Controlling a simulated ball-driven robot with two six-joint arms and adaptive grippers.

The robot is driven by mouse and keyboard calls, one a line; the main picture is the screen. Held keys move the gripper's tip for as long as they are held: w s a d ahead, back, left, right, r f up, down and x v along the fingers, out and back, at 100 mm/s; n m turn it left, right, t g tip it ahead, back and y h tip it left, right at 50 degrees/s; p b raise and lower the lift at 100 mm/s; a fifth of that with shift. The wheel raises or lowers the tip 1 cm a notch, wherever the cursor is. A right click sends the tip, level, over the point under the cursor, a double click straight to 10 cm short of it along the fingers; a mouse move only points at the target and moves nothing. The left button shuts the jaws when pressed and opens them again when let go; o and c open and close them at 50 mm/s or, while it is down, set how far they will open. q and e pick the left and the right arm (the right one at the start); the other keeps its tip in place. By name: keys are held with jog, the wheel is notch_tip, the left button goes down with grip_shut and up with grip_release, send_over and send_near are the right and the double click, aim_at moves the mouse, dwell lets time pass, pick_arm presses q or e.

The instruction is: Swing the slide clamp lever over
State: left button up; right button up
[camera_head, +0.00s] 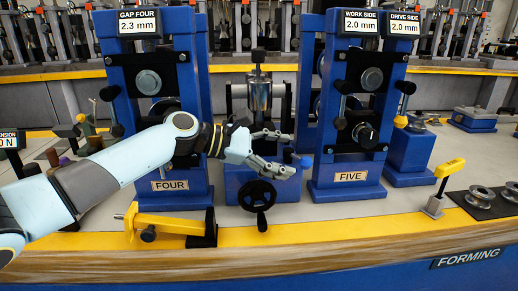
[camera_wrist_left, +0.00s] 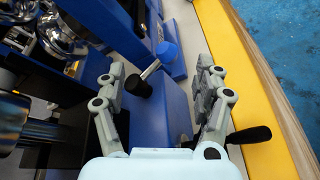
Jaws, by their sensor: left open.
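My left gripper (camera_head: 281,150) is open in front of the blue slide base between stands FOUR and FIVE. In the left wrist view its two fingers (camera_wrist_left: 163,80) are spread wide.
A black handwheel (camera_head: 257,194) is on the front of the slide base, below my gripper. Blue stands FOUR (camera_head: 180,182) and FIVE (camera_head: 350,178) flank it. A yellow-armed fixture (camera_head: 170,223) lies at front left, and a yellow-handled lever (camera_head: 449,168) stands at right.

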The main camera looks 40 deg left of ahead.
pick_arm(q)
jog(key=v, duration=0.7)
jog(key=shift+r, duration=0.1)
